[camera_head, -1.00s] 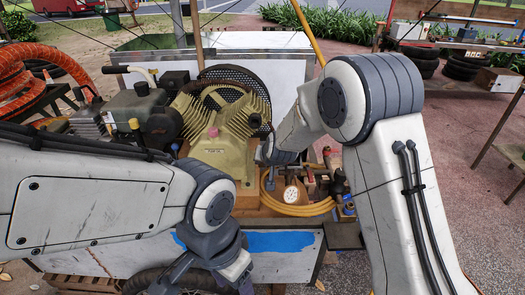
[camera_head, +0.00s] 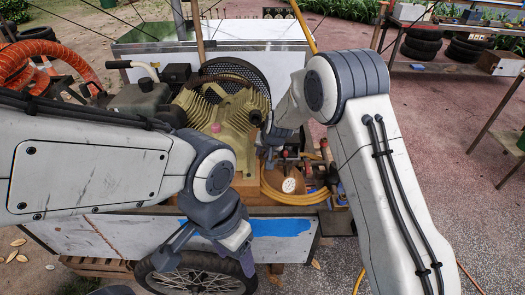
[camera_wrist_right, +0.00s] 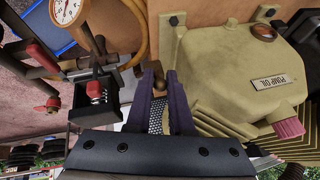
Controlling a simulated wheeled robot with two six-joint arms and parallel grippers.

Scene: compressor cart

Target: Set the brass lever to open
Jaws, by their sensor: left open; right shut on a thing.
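In the right wrist view my right gripper (camera_wrist_right: 160,88) has its dark fingers close together, with a small brownish-gold piece between the tips, which looks like the brass lever (camera_wrist_right: 160,80). It sits beside dark pipe fittings. The fingers hide much of it, so I cannot tell its setting. In the head view my right arm reaches down beside the pump, and its fingertips are hidden. My left gripper (camera_head: 206,261) is open and empty, low in front of the cart's white and blue front panel (camera_head: 280,228).
The yellow-green finned pump (camera_head: 225,130) stands next to my right wrist; its oil label (camera_wrist_right: 270,82) shows close by. A round gauge (camera_wrist_right: 66,12) and red-handled fittings (camera_wrist_right: 40,57) lie left of the fingers. A coiled yellow hose (camera_head: 300,198) rests on the cart. A wheel (camera_head: 200,280) is below.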

